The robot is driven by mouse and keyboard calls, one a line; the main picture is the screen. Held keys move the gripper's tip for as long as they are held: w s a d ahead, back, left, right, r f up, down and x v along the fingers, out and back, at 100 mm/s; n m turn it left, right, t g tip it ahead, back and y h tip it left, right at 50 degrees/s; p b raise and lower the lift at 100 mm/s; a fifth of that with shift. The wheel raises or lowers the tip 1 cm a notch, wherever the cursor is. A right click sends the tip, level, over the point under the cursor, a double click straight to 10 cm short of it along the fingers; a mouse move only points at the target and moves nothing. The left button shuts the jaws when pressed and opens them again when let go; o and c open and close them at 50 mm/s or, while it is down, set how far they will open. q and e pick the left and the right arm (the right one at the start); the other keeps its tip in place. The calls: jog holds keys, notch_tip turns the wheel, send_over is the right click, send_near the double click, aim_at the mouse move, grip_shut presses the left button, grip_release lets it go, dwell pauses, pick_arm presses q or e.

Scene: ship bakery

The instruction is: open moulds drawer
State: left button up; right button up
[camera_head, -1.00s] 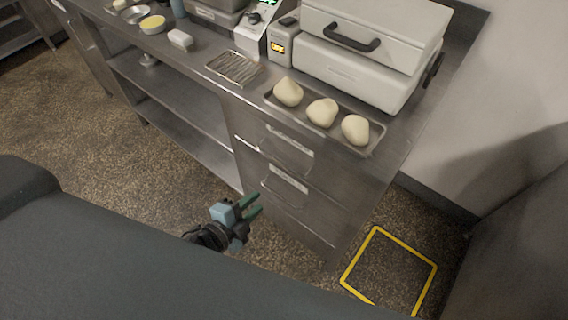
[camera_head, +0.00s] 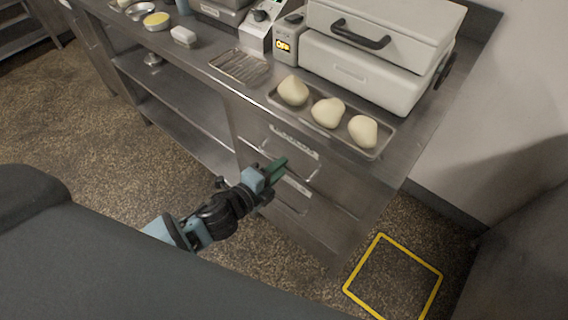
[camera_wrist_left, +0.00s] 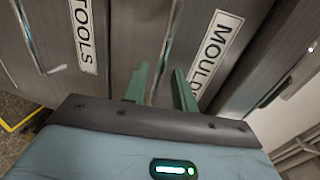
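The moulds drawer (camera_head: 262,138) is the upper of two labelled drawers in the steel counter; it looks shut. Its MOULDS label (camera_wrist_left: 214,48) reads clearly in the left wrist view. Its bar handle (camera_wrist_left: 166,45) lies between the label and the tools drawer, and partly shows in the head view (camera_head: 316,174). My left gripper (camera_head: 279,167) is in front of the drawers at this handle. In the left wrist view its green fingers (camera_wrist_left: 161,85) are apart, one on each side of the handle's line. I cannot tell whether they touch it. My right gripper is not in view.
The tools drawer (camera_wrist_left: 60,60) is below, with its own handle (camera_wrist_left: 32,40). On the counter above are a tray (camera_head: 376,153) with three dough pieces, a wire rack (camera_head: 240,66) and a pale lidded machine (camera_head: 365,70). A yellow square (camera_head: 412,252) marks the floor at right.

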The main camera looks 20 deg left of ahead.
pick_arm(q)
jog(key=shift+x, duration=1.3)
grip_shut()
